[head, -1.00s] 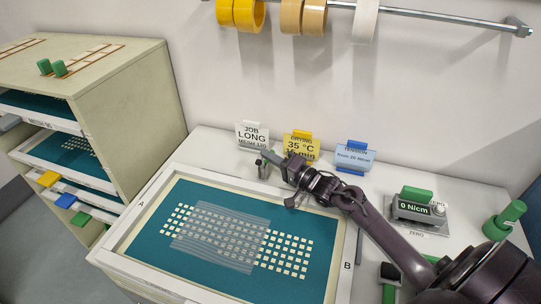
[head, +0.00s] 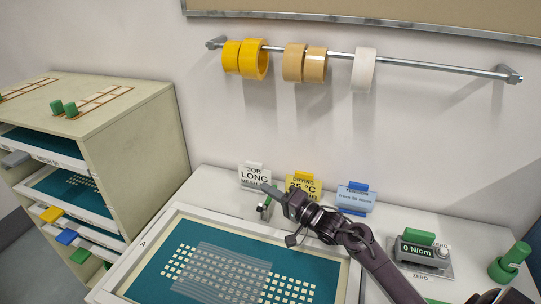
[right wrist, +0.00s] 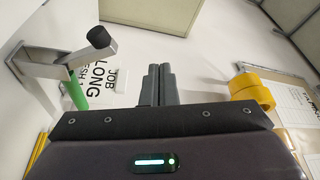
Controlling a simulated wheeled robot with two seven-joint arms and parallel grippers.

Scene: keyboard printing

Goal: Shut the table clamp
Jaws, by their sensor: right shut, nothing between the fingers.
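The table clamp (head: 265,208) stands at the back edge of the screen frame (head: 190,213), in front of the job sign. In the right wrist view the clamp (right wrist: 62,70) shows at the left as a metal bracket with a black rubber tip (right wrist: 98,37) and a green handle (right wrist: 79,93). The tip sticks out free, touching nothing that I can see. My right gripper (head: 280,196) is beside the clamp, to its right in the head view. Its fingers (right wrist: 159,84) are shut and empty, apart from the green handle. My left gripper is not in view.
Job (head: 255,175), drying (head: 303,184) and tension (head: 355,197) signs stand behind the frame. A tension meter (head: 420,252) and a green-handled tool (head: 511,259) are at the right. A screen rack (head: 130,145) is at the left. Tape rolls (head: 255,60) hang on a wall rail.

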